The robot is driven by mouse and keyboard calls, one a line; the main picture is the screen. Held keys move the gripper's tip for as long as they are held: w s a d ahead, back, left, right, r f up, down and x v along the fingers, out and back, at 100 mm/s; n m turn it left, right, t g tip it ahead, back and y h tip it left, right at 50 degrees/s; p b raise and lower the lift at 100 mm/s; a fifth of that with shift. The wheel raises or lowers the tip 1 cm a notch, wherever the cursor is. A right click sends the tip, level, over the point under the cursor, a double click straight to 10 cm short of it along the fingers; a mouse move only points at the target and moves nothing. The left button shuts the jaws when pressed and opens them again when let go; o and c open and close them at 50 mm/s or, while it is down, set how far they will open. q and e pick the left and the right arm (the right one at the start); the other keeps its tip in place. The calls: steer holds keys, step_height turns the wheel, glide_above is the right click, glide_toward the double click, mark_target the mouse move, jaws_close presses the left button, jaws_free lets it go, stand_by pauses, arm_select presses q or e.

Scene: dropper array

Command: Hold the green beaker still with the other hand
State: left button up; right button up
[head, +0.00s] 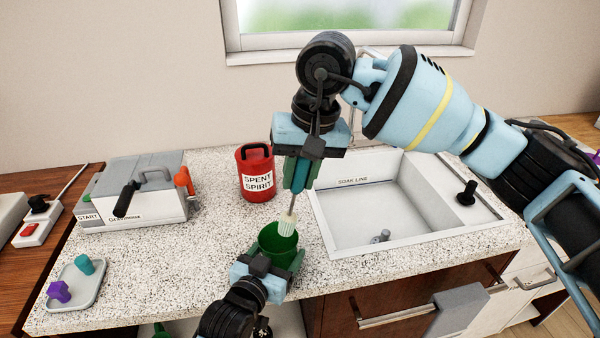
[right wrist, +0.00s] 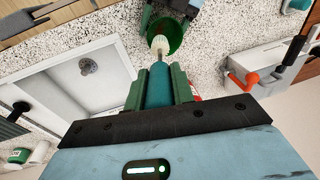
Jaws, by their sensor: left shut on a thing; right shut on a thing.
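The green beaker (head: 279,241) stands near the front edge of the counter, its open mouth facing up. My left gripper (head: 270,266) is shut on the beaker from the front. My right gripper (head: 300,174) is above it, shut on the teal handle of a brush (head: 287,225) that points down. The brush's pale bristle head is at the beaker's mouth; I cannot tell how deep it reaches. In the right wrist view the brush (right wrist: 158,88) runs from the jaws toward the beaker (right wrist: 176,38). The beaker's lower part is hidden by my left gripper.
The sink (head: 330,240) is to the right. A grey machine (head: 140,215) and a tray (head: 72,298) with a purple and a teal piece are to the left. The counter between tray and beaker is clear.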

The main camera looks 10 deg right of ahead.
steer(key=a, duration=0.1)
steer(key=a+h, duration=0.1)
steer(key=a, duration=0.1)
steer(key=a+g+h, duration=0.1)
steer(key=shift+s+a+f, duration=0.15)
steer(key=shift+s+f, duration=0.05)
steer(key=shift+f, duration=0.1)
steer(key=shift+f, duration=0.1)
steer(key=shift+f, duration=2.45)
steer(key=o, duration=0.4)
jaws_close()
